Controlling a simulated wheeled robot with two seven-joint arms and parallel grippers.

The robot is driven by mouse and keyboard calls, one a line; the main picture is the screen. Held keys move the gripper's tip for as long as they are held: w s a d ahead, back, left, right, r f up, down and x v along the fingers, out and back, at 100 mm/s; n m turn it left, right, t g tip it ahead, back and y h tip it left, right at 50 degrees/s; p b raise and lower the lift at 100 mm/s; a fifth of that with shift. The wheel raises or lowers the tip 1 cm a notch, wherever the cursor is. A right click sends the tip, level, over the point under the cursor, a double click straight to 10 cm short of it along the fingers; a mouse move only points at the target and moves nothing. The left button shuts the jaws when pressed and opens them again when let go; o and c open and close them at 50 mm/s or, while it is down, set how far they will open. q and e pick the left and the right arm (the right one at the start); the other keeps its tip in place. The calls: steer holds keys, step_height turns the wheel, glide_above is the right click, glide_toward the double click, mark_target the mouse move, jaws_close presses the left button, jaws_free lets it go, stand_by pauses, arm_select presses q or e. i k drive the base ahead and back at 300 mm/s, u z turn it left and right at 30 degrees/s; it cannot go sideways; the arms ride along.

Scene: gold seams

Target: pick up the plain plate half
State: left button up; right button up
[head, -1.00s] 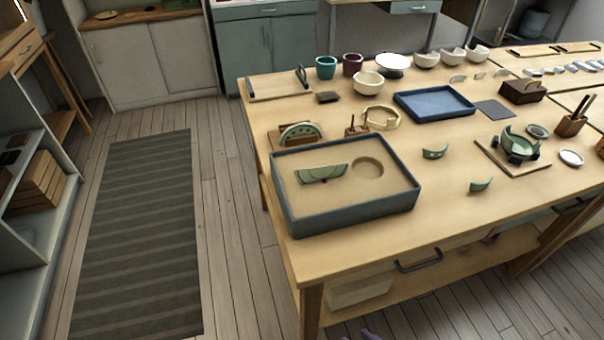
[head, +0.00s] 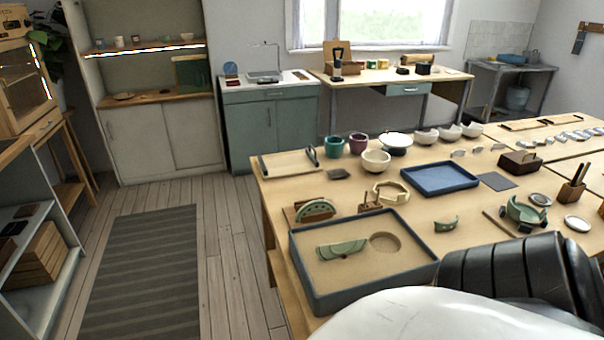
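A green plate half (head: 342,249) lies on the sand in the grey-rimmed tray (head: 366,295), with a small dark red spot at its lower edge. Another green plate half (head: 316,209) stands upright in a wooden rack (head: 293,215) just behind the tray. I cannot tell for certain from this view which half is the plain one. Neither gripper shows in the head view. A white and black part of my own arm fills the lower right and covers the table's front there.
A round hollow (head: 385,242) is in the sand right of the half. A blue tray (head: 440,178), a cream ring-shaped piece (head: 391,191), a green shard (head: 446,223) and a green broken bowl (head: 524,213) are on the table. Bowls and cups line the back.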

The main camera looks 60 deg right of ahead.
mark_target(325, 250)
steer(key=i, duration=2.3)
steer(key=z, duration=3.6)
